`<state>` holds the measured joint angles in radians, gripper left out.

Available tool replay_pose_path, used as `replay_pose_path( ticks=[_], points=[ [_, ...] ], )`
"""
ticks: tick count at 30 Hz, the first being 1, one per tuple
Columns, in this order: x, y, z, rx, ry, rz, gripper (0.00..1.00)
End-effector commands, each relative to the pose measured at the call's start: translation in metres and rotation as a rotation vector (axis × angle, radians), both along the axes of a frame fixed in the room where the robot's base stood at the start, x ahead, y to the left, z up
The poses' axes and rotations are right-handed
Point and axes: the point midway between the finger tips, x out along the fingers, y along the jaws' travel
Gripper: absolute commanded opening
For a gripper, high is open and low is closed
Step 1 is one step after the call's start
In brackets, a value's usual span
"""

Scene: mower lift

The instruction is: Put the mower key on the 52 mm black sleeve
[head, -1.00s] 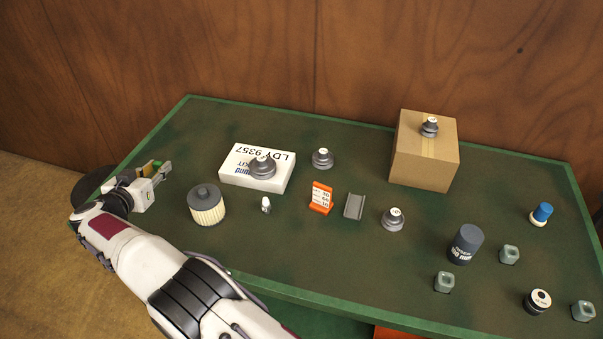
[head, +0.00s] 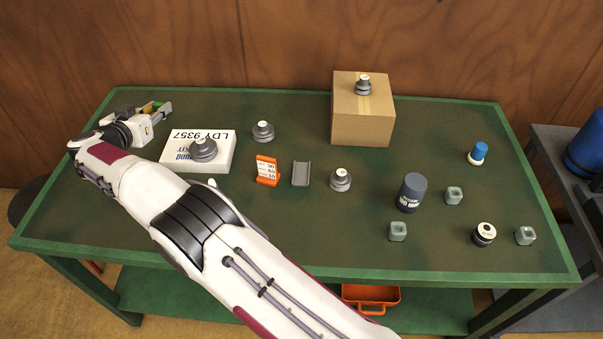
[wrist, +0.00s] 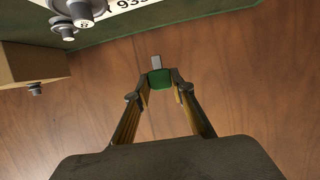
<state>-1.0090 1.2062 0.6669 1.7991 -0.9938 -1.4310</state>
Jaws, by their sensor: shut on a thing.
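My gripper (head: 158,112) is at the back left corner of the green bench, above it, beyond the white box. It is shut on the mower key, which shows a green head (wrist: 160,79) and a grey end (wrist: 156,62) in the wrist view, pointing away from the palm. The key is also partly seen between the fingers in the head view (head: 150,106). A short black sleeve (head: 483,239) with a white, marked top stands at the front right of the bench, far from my gripper. Its size marking is too small to read.
A white box (head: 225,152) with a grey knobbed weight stands near my arm. A cardboard box (head: 362,125) bears another. An orange sign (head: 267,171), grey channel (head: 301,173), dark canister (head: 411,193), blue-capped piece (head: 478,152) and several grey-green blocks (head: 397,231) stand rightward.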

Motion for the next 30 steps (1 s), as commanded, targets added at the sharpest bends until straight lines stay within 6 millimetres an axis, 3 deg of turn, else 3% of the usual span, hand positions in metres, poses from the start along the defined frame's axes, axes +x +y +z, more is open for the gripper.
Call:
replay_pose_path(
  ticks=[6, 15, 30],
  points=[
    [0.044, -0.063, 0.014, 0.0, -0.001, -0.087, 0.06],
    [0.089, -0.154, 0.026, -0.001, -0.001, -0.206, 0.06],
    [0.129, -0.319, 0.034, -0.001, 0.0, -0.422, 0.06]
  ],
)
